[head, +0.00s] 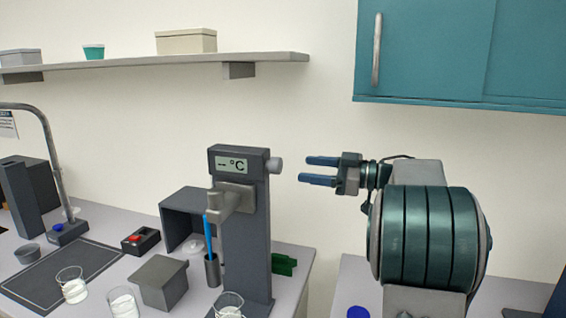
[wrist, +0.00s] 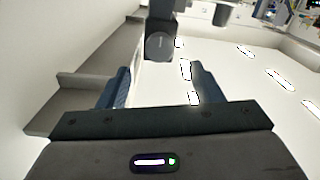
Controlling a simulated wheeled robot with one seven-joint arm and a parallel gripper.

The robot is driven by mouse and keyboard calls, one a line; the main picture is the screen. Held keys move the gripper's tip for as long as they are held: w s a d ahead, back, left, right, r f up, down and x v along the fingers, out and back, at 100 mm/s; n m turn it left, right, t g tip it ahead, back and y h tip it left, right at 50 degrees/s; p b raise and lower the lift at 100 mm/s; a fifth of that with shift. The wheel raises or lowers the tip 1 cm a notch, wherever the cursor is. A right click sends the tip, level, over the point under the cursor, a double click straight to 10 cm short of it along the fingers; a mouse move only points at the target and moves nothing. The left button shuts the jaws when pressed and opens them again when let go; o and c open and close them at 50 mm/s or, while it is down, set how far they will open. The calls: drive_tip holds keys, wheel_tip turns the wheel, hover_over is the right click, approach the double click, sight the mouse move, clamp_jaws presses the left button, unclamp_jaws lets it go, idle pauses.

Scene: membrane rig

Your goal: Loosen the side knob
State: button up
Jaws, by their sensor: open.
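The side knob (head: 275,165) is a light grey round knob on the right side of the dark upright rig (head: 257,230), near its top, beside the °C display. In the wrist view the knob (wrist: 159,46) shows as a grey disc on the dark rig head, ahead of my fingers and roughly between them. My gripper (head: 320,170) is open and empty, its two blue fingers pointing left at the knob with a gap between. In the wrist view my gripper's fingers (wrist: 160,84) stand apart on either side.
A grey clamp (head: 233,200) on the rig holds a blue rod (head: 209,236) over a dark cup. Glass beakers (head: 71,285), a grey block (head: 158,284) and a red-button box (head: 141,241) stand on the bench. A teal cabinet (head: 430,50) hangs above my arm.

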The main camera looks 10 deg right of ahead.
sight(281, 166)
drive_tip(key=p+x, duration=0.1)
drive_tip(key=x, duration=0.6)
drive_tip(key=shift+w+a, duration=0.15)
drive_tip(key=shift+a, duration=0.1)
drive_tip(key=c, duration=1)
